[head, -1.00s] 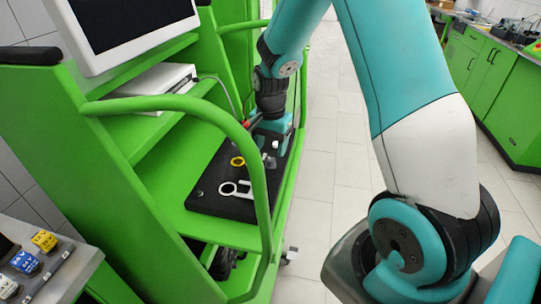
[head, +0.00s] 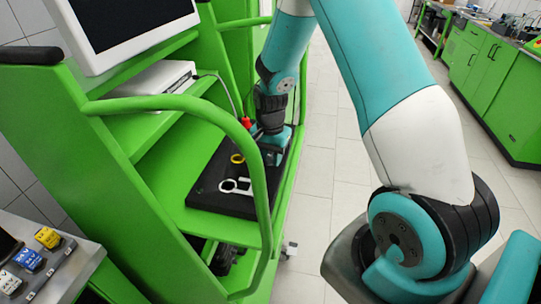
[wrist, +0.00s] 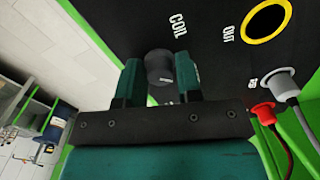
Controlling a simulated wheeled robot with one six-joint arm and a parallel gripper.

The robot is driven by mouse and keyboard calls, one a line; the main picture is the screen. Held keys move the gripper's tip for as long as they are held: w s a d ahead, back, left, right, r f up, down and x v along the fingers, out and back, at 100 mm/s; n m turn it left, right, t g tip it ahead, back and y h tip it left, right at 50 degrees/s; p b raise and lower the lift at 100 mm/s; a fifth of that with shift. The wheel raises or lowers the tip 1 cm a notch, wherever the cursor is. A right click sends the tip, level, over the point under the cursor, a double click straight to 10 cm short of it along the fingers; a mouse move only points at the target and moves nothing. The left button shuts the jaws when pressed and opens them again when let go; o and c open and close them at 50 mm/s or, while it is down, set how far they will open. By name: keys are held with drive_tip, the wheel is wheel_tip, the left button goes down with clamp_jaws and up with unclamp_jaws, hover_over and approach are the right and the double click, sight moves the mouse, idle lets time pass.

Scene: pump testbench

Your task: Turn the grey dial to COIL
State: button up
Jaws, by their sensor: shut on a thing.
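The grey dial (wrist: 160,66) is a dark grey knob on the black panel (wrist: 215,70). In the wrist view it sits between the two teal fingers of my gripper (wrist: 160,78), which is shut on it. The white label COIL (wrist: 178,25) is printed on the panel just above and right of the dial. In the head view my gripper (head: 271,157) is down at the far right part of the black panel (head: 218,200) and covers the dial.
A yellow ring (wrist: 267,20) is beside the label OUT (wrist: 228,33). A grey plug (wrist: 280,83) and a red plug (wrist: 263,113) with cables stand right of my gripper. A green rail (head: 262,190) curves in front of the panel. A monitor (head: 120,30) is at upper left.

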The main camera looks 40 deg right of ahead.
drive_tip(key=shift+n, duration=0.3)
drive_tip(key=n, duration=0.3)
drive_tip(key=shift+n+b, duration=0.3)
drive_tip(key=n, duration=0.3)
drive_tip(key=shift+n, duration=0.3)
drive_tip(key=n, duration=0.4)
drive_tip(key=shift+b, duration=0.35)
drive_tip(key=shift+w+n, duration=0.1)
drive_tip(key=shift+n, duration=2)
drive_tip(key=o, duration=0.9)
drive_tip(key=shift+o, duration=0.2)
drive_tip(key=shift+r, duration=0.15)
